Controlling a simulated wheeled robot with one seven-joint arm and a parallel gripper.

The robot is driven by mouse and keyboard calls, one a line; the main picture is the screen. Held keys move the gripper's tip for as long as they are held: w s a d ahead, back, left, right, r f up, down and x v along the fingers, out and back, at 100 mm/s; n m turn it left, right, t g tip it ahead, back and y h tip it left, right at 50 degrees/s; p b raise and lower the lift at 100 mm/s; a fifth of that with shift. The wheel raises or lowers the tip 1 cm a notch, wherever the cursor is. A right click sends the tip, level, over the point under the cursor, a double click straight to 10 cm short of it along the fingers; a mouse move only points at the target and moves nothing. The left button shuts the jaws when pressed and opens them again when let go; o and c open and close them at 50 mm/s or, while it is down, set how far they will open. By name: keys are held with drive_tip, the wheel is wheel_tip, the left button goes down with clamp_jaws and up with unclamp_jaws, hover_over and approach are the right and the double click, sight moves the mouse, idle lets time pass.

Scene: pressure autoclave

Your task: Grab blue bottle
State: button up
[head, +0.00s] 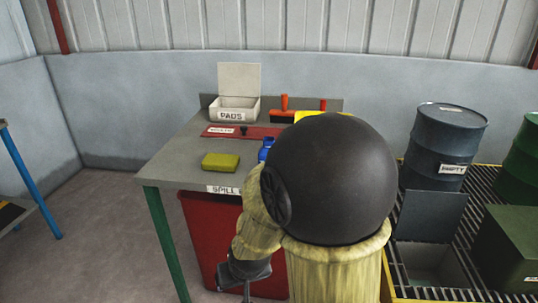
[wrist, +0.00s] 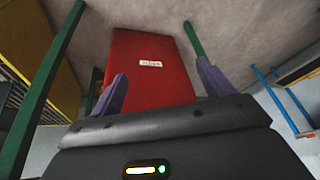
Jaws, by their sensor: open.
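The blue bottle (head: 266,148) stands on the grey table, mostly hidden behind the dark round joint of my arm; only its left side and top show in the head view. My gripper (head: 246,290) hangs low in front of the table, below the tabletop and left of my arm. In the wrist view its two purple fingers (wrist: 160,88) are spread apart with nothing between them. The bottle does not show in the wrist view.
The grey table (head: 178,160) holds a yellow sponge-like block (head: 221,162), a white PADS box (head: 235,108), a red mat (head: 222,131) and an orange-handled tool (head: 284,104). A red bin (head: 208,225) stands under it; it also shows in the wrist view (wrist: 150,85). Drums (head: 443,145) stand right.

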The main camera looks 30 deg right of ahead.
drive_tip(key=w+d+r+m+t+h+p, duration=0.35)
drive_tip(key=w+r+t+p, duration=0.2)
drive_tip(key=w+p, duration=0.45)
drive_tip(key=s+d+r+m+t+h+p, duration=0.1)
drive_tip(key=d+r+t+h+p, duration=0.4)
drive_tip(key=r+p, duration=0.5)
drive_tip(key=shift+s+d+r+m+h+p, duration=0.35)
drive_tip(key=shift+s+d+m+h+p, duration=0.15)
drive_tip(key=shift+h, duration=0.35)
drive_tip(key=shift+w+f, duration=0.15)
